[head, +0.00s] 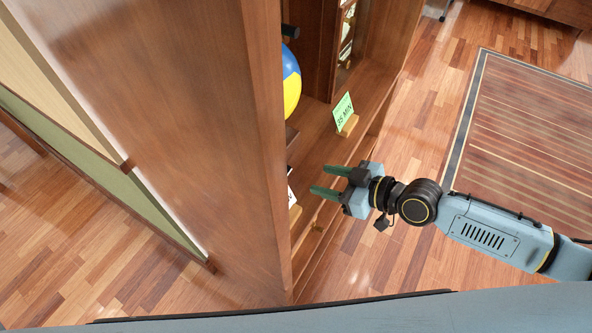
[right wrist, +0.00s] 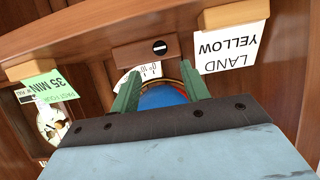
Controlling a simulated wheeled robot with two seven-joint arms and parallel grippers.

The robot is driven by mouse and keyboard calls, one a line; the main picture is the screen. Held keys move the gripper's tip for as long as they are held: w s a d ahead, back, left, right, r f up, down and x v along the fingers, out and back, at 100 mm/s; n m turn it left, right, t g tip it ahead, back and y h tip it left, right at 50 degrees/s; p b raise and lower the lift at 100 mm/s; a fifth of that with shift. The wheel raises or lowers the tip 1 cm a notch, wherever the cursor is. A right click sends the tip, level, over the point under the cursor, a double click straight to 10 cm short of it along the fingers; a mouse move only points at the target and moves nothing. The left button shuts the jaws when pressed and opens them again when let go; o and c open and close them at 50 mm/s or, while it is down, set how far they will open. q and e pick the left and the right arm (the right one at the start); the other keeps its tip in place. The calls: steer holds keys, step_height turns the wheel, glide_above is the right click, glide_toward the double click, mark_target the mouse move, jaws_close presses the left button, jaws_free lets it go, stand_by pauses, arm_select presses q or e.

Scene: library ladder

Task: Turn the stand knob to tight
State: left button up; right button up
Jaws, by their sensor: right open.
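A dark round knob (right wrist: 160,47) with a white bar sits on a wooden block (right wrist: 133,54) in the right wrist view. A white scale card (right wrist: 146,72) with marks lies beside it. Which setting the bar marks, I cannot tell. A blue and yellow globe (head: 291,82) shows partly behind the cabinet side; a blue part of it (right wrist: 163,97) shows between my right fingers. My right gripper (head: 319,180) is open in front of the shelf, its green fingers pointing into the cabinet. In the wrist view its fingertips (right wrist: 161,75) appear apart, with nothing gripped. My left gripper is out of view.
A tall wooden side panel (head: 190,120) hides much of the cabinet. A green "35 MIN" card (head: 344,109) stands on the shelf. A white "LAND YELLOW" card (right wrist: 231,45) and a clock face (right wrist: 50,124) show in the wrist view. Open floor (head: 425,110) lies at right.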

mark_target(289, 171)
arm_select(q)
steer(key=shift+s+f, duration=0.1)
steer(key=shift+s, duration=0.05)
arm_select(e)
steer(key=x, duration=0.9)
steer(key=shift+c, duration=0.5)
steer(key=c, duration=0.9)
steer(key=shift+f+b, duration=0.15)
steer(key=shift+b, duration=0.4)
steer(key=m+g+y+b, duration=0.1)
steer(key=m+b, duration=0.1)
steer(key=b, duration=0.5)
steer(key=shift+w+d+f, duration=0.1)
steer(key=shift+f, duration=0.1)
steer(key=m+g+b, duration=0.1)
steer(key=b, duration=0.2)
steer(key=shift+r+m+y, duration=0.15)
steer(key=shift+m+y, duration=0.15)
steer(key=shift+m, duration=0.1)
steer(key=shift+r, duration=0.1)
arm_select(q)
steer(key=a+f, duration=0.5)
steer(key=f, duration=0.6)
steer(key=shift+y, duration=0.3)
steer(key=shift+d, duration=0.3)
arm_select(e)
steer(key=o, duration=1)
